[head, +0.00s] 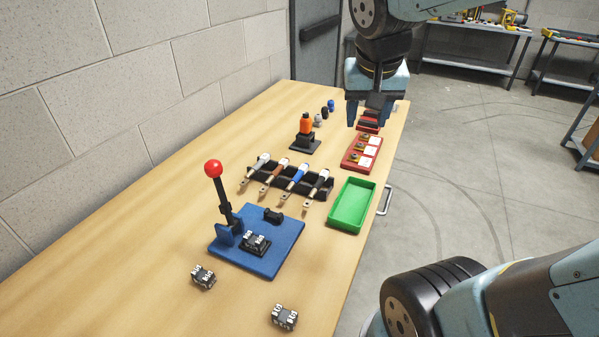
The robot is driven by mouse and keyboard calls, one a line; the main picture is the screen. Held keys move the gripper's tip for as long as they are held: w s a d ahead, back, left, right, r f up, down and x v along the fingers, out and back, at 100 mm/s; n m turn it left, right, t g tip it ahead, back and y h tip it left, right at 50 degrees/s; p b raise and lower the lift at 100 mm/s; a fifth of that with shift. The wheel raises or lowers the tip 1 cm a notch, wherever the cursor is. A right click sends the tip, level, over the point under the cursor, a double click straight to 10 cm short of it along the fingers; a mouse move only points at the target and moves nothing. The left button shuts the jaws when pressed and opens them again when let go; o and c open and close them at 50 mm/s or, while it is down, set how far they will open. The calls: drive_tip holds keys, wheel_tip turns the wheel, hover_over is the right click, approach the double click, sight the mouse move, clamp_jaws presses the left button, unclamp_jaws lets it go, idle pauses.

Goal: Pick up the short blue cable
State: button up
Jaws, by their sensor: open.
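My gripper (367,115) points down over the far right part of the wooden table. Its two fingers are apart, and red items show behind and below them. I cannot clearly make out a short blue cable. A small blue item (331,105) stands at the back of the table, left of my gripper, beside a black one (325,113) and a grey one (318,120).
A green tray (331,211), a red tray (349,162) with small parts and an orange item on a black stand (305,128) are on the table. A blue base (285,250) carries a red-knobbed lever (213,169). Two dark blocks lie in front. The table's left side is clear.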

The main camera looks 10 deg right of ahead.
drive_tip(key=w+a+f+m+g+h, duration=0.1)
drive_tip(key=w+a+f+m+h, duration=0.1)
drive_tip(key=w+a+f, duration=0.45)
drive_tip(key=m+h, duration=0.1)
drive_tip(key=m, duration=0.1)
approach(298, 174)
drive_tip(key=x, duration=0.3)
drive_tip(key=shift+w+d, duration=0.15)
drive_tip(key=shift+w, duration=0.25)
drive_tip(key=x, duration=0.3)
drive_tip(key=shift+s+f, duration=0.3)
drive_tip(key=shift+f, duration=0.2)
drive_tip(key=shift+s+d+f, duration=0.15)
drive_tip(key=shift+d+f, duration=0.1)
drive_tip(key=shift+f, duration=0.35)
drive_tip(key=shift+w+d+f, duration=0.15)
drive_tip(key=shift+w+f, duration=0.15)
drive_tip(key=shift+w, duration=0.05)
drive_tip(key=shift+r, duration=0.15)
drive_tip(key=shift+c, duration=0.7)
drive_tip(key=shift+r, duration=0.1)
clamp_jaws()
